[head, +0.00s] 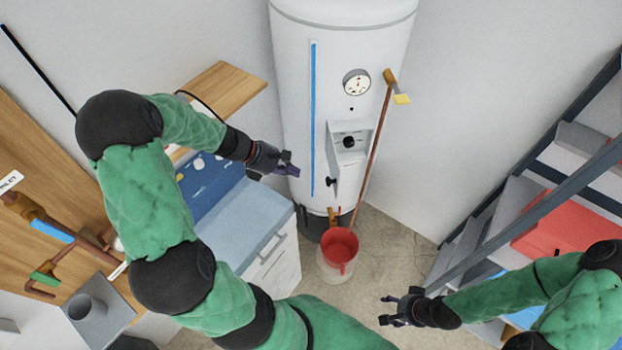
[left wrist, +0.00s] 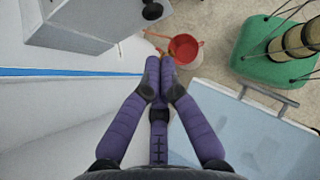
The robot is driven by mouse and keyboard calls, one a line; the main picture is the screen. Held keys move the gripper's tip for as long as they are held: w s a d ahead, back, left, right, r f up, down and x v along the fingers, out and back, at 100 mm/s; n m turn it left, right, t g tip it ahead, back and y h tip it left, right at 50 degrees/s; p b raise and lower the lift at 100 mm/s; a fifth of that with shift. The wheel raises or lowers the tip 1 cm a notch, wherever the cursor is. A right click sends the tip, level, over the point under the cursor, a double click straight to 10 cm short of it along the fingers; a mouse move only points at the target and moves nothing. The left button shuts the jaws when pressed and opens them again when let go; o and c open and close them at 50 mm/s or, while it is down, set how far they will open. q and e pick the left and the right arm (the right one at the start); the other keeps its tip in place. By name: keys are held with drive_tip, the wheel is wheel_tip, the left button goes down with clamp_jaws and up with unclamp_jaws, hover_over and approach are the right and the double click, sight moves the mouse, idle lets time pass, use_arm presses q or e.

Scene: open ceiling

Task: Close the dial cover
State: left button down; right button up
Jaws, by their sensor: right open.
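The white water heater (head: 296,60) stands against the back wall in the head view. On its front is a white control box with a black dial (head: 349,142). A pale panel (head: 348,178), seemingly the dial cover, hangs below the dial, with a black knob at its left. My left gripper (head: 288,167) is left of the panel, beside the tank and apart from the box. In the left wrist view its purple fingers (left wrist: 160,66) meet at the tips, with nothing between them. A grey-white box part with a dark knob (left wrist: 152,11) shows there. My right gripper (head: 392,310) is open and empty at lower right.
A copper pipe (head: 373,150) runs down the tank's right side to a red bucket (head: 340,245) on the floor. A blue-topped cabinet (head: 240,215) stands under my left arm. Shelving with a red box (head: 560,228) is at right.

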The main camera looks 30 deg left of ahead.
use_arm(q)
drive_tip(key=x, duration=1)
drive_tip(key=shift+b, duration=0.35)
drive_tip(key=shift+d, duration=0.1)
